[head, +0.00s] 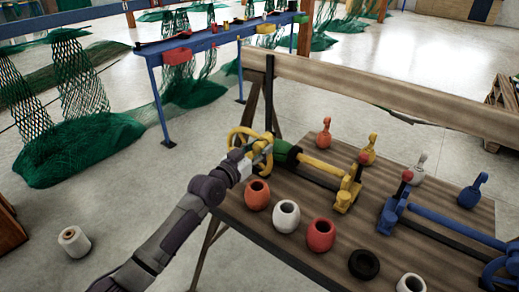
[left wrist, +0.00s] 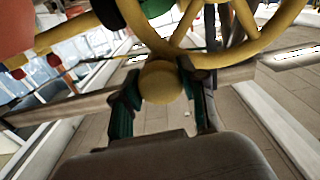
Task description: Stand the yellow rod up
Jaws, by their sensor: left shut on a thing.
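The yellow rod (head: 318,165) lies nearly flat above the wooden table. Its right end meets a yellow bracket (head: 346,196) with a red knob (head: 363,156). A dark green sleeve (head: 285,153) is around its left part, and a yellow wheel (head: 237,134) is at its left end. The wheel also shows in the left wrist view (left wrist: 262,42). My left gripper (head: 262,153) is at the wheel end. In the left wrist view its fingers are closed on a round yellow knob (left wrist: 160,82) beside the wheel. My right gripper is out of view.
A blue rod (head: 455,228) with its own bracket lies at the right. Cups (head: 286,216) and a black ring (head: 364,264) line the near table edge. Colored weights (head: 366,150) stand along the far side. A wooden rail (head: 390,92) runs behind the table.

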